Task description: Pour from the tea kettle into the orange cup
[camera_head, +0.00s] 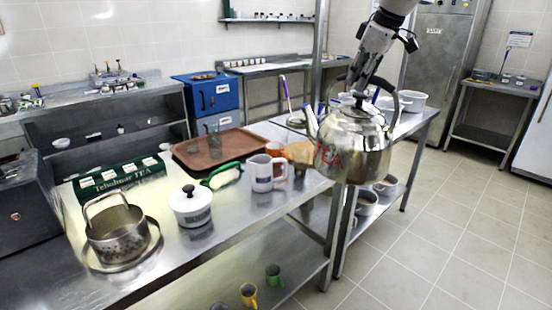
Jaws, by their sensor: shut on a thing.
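A shiny steel tea kettle (362,148) with red "TEA" lettering hangs in the air off the right end of the steel table, looking roughly upright. Its spout points up and left. My gripper (361,92) comes down from the top and is shut on the kettle's handle; the exact finger contact is hard to see. The orange cup (275,150) stands on the table to the left of the kettle, partly hidden behind a white mug (262,174). The inside of the orange cup cannot be seen.
A brown tray (188,160) with glasses, a green-handled item (222,176), a white lidded pot (191,206) and a steel pot (117,234) share the table (235,232). A wooden round thing (300,152) is near the orange cup. Tiled floor (450,230) is clear at right.

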